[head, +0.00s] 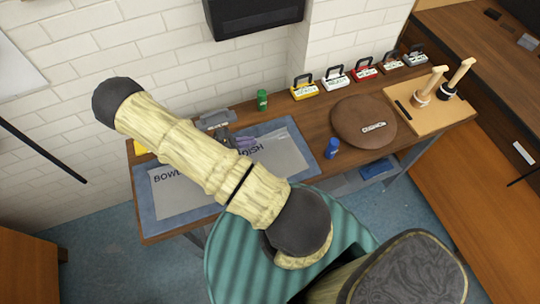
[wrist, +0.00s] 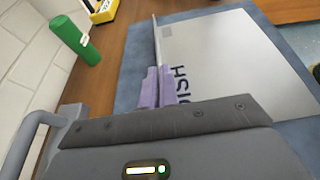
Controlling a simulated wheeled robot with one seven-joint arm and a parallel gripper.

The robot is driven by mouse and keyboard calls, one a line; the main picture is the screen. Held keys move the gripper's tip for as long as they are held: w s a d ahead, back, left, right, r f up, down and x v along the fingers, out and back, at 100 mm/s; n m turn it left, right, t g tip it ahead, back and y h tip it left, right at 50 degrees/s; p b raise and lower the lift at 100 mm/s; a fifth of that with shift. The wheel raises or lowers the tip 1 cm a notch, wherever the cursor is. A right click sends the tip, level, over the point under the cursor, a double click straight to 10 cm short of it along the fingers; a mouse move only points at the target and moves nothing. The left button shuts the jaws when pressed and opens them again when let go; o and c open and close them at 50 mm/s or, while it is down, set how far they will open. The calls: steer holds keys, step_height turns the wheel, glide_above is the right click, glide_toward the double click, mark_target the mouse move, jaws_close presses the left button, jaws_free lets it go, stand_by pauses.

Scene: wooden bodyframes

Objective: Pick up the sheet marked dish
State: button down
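The grey sheet marked DISH (head: 285,152) lies over a blue mat on the wooden table, partly hidden by my arm in the head view. In the wrist view the dish sheet (wrist: 235,55) fills the upper right, its lettering just right of my fingers. My gripper (wrist: 159,90) has its two purple fingertips close together at the sheet's left edge, which stands up and runs down between them. In the head view my gripper (head: 245,143) is at the sheet's far side. A second sheet marked BOWL (head: 180,195) lies to the left, partly covered by my arm.
The blue mat (head: 312,165) borders the sheets. A green cylinder (head: 262,100) stands behind, near the wall; a blue one (head: 332,148) stands right of the mat. A brown round pad (head: 350,125), several handled boxes (head: 335,78) and a tool board (head: 425,112) occupy the right.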

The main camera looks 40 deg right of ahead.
steer(key=shift+r, duration=0.1)
stand_by(0.3)
step_height(320, 180, up, 10)
steer(key=b, duration=0.1)
stand_by(0.5)
stand_by(0.5)
